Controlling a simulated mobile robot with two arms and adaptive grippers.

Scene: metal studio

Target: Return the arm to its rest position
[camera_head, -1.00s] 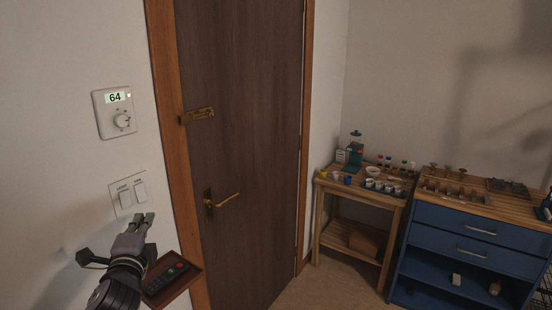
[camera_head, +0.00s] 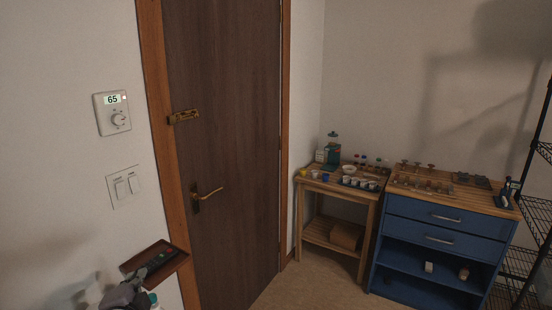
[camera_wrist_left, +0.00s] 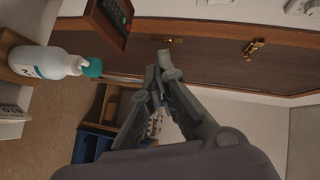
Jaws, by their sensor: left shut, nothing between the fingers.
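My left gripper (camera_head: 136,279) shows at the bottom left of the head view, low beside the small wooden wall tray (camera_head: 178,262). In the left wrist view its fingers (camera_wrist_left: 162,72) come together at the tips, with nothing held between them. Most of the left arm is cut off by the lower edge of the head view. My right gripper shows in neither view.
A white bottle with a teal cap (camera_wrist_left: 50,62) is close to the left gripper. The tray holds a dark remote. Light switches (camera_head: 126,187), a thermostat (camera_head: 113,112) reading 65 and a closed door (camera_head: 225,150) are nearby. A wooden cart (camera_head: 330,240) and blue cabinet (camera_head: 440,235) stand right.

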